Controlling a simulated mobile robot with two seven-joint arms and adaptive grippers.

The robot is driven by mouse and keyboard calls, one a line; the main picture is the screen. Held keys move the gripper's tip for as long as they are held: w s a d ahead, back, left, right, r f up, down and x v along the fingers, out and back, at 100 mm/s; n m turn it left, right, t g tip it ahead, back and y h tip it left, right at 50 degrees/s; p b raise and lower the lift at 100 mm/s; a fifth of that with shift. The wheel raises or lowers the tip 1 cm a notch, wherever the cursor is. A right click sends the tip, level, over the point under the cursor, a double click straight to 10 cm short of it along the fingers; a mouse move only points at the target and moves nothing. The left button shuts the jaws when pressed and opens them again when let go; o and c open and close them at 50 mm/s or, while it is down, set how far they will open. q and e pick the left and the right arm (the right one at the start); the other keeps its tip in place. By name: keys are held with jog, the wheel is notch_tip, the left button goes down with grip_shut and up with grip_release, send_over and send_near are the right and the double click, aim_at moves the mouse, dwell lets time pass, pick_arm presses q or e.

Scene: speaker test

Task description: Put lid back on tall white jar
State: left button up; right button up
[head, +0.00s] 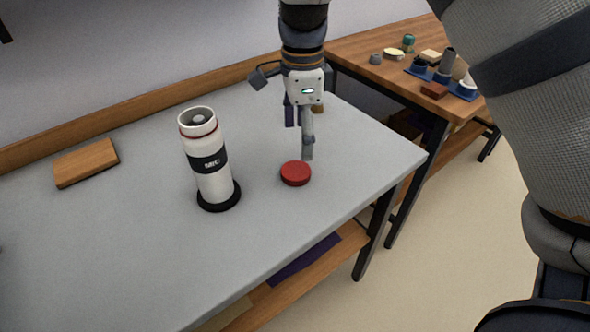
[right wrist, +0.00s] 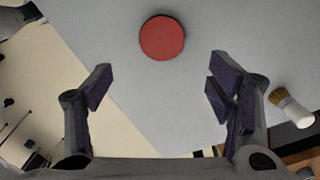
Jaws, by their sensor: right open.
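The tall white jar (head: 211,178) stands upright on the grey table, with a black label band and a black foot. My right gripper (head: 299,140) is open and empty above the table, just behind and above the lid. In the right wrist view the lid (right wrist: 162,38) lies beyond the open fingertips (right wrist: 160,80), roughly centred between them. My left gripper does not show.
A wooden block (head: 86,163) lies at the table's left. A brush (right wrist: 293,107) with a white handle is right of the fingers in the right wrist view. A second wooden table (head: 390,80) with several small items stands back right. The grey table's front is clear.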

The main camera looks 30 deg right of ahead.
aim_at(297, 170)
notch_tip(297, 170, down, 3)
jog(key=shift+f, duration=0.2)
jog(key=f, duration=0.5)
jog(key=shift+w+a+f, duration=0.15)
jog(key=shift+w+a, duration=0.1)
jog(key=shift+w, duration=0.05)
jog(key=c, duration=0.8)
